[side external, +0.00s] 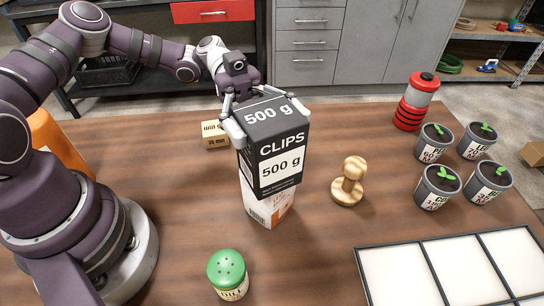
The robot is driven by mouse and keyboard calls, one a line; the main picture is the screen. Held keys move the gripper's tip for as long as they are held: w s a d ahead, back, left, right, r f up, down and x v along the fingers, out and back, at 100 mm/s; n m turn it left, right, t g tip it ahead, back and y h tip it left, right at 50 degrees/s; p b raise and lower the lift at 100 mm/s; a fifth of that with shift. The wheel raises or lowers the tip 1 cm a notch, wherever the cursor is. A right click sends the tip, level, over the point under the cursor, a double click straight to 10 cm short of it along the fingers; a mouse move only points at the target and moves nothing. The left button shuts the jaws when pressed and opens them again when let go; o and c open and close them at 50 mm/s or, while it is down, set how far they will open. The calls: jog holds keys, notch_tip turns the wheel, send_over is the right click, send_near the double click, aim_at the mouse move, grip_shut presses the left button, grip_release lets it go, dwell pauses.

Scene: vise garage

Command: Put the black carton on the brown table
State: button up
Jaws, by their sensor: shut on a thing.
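The black carton (272,152), marked "CLIPS 500 g", stands roughly upright near the middle of the side external view. My gripper (267,114) comes from behind and is shut on the carton's upper part, with a finger on each side. A white and orange carton (268,207) shows directly below the black carton and stands on the brown table (325,245). The black carton hides its upper part. I cannot tell whether the black carton rests on it or hangs just above it.
A wooden stamp (348,183) stands to the right, a green-capped shaker (228,274) in front, and a small tan box (214,134) behind left. Several potted seedlings (433,143), a red-lidded jar (416,102) and a white sectioned tray (400,275) occupy the right side. Bare table lies between.

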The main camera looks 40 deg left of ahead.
jog(key=shift+f, duration=0.15)
jog(key=o, duration=1.2)
jog(key=shift+o, duration=0.2)
jog(key=shift+a, duration=0.1)
jog(key=v, duration=1)
jog(key=shift+a+f, duration=0.15)
jog(key=shift+f, duration=0.1)
jog(key=shift+s, duration=0.1)
